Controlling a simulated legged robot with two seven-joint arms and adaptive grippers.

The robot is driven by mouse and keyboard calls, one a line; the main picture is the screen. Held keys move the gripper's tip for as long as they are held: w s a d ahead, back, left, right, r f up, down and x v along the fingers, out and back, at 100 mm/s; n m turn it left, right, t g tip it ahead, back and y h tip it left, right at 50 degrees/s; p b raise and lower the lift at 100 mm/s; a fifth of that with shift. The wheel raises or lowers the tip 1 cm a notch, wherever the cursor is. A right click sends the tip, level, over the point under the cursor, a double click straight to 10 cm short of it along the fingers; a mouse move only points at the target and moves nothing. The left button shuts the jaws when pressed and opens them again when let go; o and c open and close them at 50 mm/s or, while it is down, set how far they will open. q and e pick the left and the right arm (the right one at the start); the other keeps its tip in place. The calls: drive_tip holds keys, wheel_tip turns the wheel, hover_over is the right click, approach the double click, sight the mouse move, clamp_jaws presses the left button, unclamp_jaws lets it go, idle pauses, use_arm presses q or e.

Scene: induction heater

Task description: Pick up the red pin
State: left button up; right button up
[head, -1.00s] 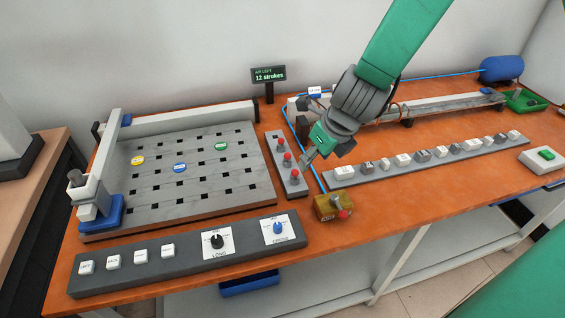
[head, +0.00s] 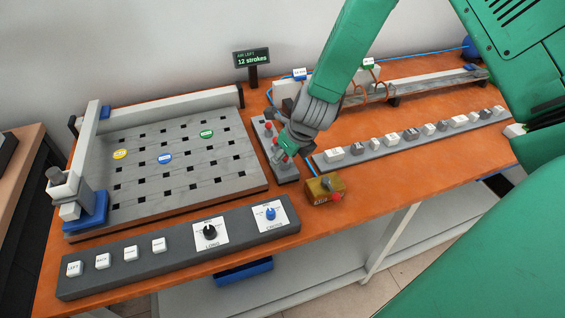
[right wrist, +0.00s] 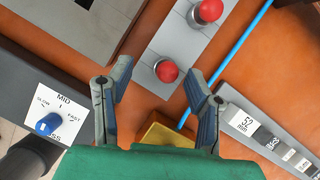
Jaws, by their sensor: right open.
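Red round-topped pins stand in a narrow grey block (head: 285,174) in the head view. The far pin (head: 268,125) and the middle pin (head: 274,141) show there, with the near one partly covered by my right gripper (head: 283,155). In the right wrist view the near red pin (right wrist: 165,71) lies just beyond and between the spread fingertips of my right gripper (right wrist: 160,85). The fingers are open and empty, apart from the pin on both sides. A second red pin (right wrist: 209,10) is farther up on the block. My left gripper is not in view.
A brass box (head: 322,190) with a red knob sits close beside the block. A blue hose (right wrist: 225,62) runs right of the block. A slotted plate (head: 190,190) lies left, a dial panel (head: 180,260) in front, and a rail of white and grey blocks (head: 420,140) right.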

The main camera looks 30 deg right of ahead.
sight(286, 160)
drive_tip(key=x, duration=0.2)
drive_tip(key=shift+w+d+f, duration=0.1)
drive_tip(key=shift+w+f, duration=0.05)
drive_tip(key=shift+f, duration=0.1)
drive_tip(key=shift+w+d+f, duration=0.1)
drive_tip(key=shift+d+f, duration=0.1)
drive_tip(key=shift+f, duration=0.05)
drive_tip(key=shift+d, duration=0.3)
drive_tip(key=c, duration=1)
drive_tip(key=shift+a+r, duration=0.1)
drive_tip(key=shift+a, duration=0.3)
clamp_jaws()
